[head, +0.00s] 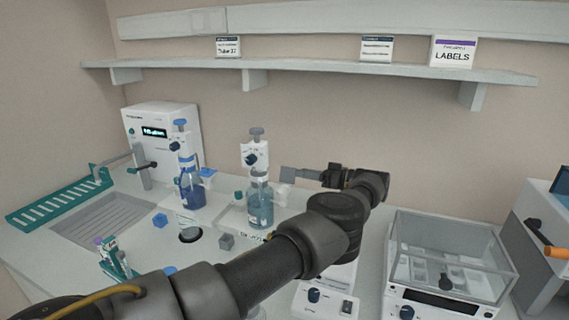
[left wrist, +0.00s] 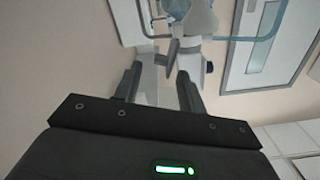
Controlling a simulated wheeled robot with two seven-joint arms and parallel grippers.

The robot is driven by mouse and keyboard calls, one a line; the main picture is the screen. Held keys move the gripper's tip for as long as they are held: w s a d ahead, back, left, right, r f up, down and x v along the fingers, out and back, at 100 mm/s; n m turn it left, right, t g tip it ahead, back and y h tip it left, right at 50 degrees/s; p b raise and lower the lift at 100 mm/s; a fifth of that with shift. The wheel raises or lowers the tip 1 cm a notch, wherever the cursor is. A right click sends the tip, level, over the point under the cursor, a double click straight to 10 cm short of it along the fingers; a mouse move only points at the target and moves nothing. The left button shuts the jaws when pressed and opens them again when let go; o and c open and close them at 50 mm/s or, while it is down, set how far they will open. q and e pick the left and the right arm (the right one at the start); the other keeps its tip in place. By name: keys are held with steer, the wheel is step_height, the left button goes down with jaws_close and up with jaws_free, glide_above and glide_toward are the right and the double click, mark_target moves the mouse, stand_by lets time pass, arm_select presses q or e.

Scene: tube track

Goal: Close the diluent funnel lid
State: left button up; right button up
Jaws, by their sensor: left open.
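My left gripper (head: 325,177) is at the end of the dark arm crossing the head view, right of the teal-liquid bottle (head: 260,206). A flat grey plate (head: 300,173), perhaps the funnel lid, shows just left of its fingers. The funnel is not clearly visible; my arm hides the area below. In the left wrist view my gripper (left wrist: 159,72) is open, its dark fingers spread. A small grey piece (left wrist: 172,50) shows beyond and between the fingertips; I cannot tell whether they touch. My right gripper is not in view.
A blue-liquid bottle (head: 192,190) stands further left, before a white device (head: 160,132). A teal rack (head: 60,203) lies at far left. A clear-covered instrument (head: 452,258) stands right of my arm. A shelf (head: 310,68) runs along the wall above.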

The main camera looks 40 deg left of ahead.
mark_target(288, 170)
arm_select(q)
steer(key=p+x, duration=0.3)
steer(key=x, duration=0.3)
steer(key=shift+s+a+r, duration=0.1)
steer(key=shift+r, duration=0.1)
steer(key=shift+s+a+f+p, duration=0.2)
steer(key=shift+a+p, duration=0.1)
steer(key=shift+a, duration=0.35)
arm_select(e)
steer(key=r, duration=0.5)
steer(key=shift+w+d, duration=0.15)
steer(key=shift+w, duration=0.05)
arm_select(q)
steer(key=shift+c, duration=0.3)
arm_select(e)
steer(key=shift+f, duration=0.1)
arm_select(q)
steer(key=shift+r, duration=0.1)
jaws_close()
steer(key=shift+d, duration=0.1)
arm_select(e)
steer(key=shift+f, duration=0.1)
